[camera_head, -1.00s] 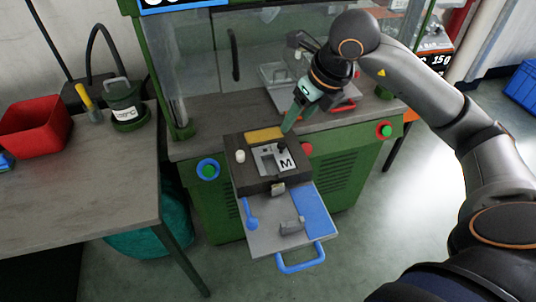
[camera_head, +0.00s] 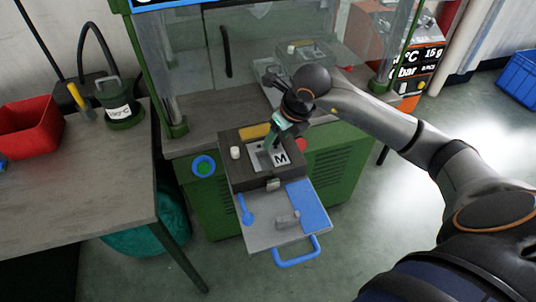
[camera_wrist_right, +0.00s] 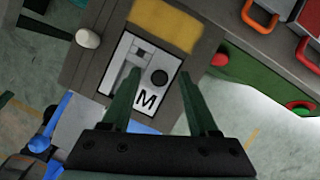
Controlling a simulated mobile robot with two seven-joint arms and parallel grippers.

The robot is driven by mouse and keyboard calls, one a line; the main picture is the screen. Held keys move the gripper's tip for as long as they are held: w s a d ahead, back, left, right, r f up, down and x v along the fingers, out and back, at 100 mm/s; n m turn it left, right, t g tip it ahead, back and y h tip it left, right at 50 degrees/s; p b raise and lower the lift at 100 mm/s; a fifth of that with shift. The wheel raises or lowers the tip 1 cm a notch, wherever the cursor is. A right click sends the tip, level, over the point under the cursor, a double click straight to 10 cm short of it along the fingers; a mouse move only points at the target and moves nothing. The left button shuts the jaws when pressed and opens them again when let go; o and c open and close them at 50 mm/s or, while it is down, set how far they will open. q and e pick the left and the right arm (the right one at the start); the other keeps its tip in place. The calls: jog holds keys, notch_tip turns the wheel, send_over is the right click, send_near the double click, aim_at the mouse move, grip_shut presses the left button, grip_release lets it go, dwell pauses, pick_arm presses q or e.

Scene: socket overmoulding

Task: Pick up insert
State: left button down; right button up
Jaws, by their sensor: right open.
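A light metal plate marked M (camera_head: 281,158) is set in the dark mould block (camera_head: 240,176). In the right wrist view the plate (camera_wrist_right: 148,99) shows a dark round hole and a grey stepped shape on its left side. I cannot tell for certain which part is the insert. My left gripper is out of view.
A yellow block (camera_head: 255,131) and a white knob (camera_head: 236,152) are on the mould block. A tray with a blue handle (camera_head: 297,255) extends in front. The green machine (camera_head: 335,160) stands behind, with a clear guard. A red bin (camera_head: 32,128) is on the left table.

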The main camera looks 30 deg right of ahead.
grip_shut()
dwell(0.5)
jog(key=shift+r, duration=0.1)
dwell(0.8)
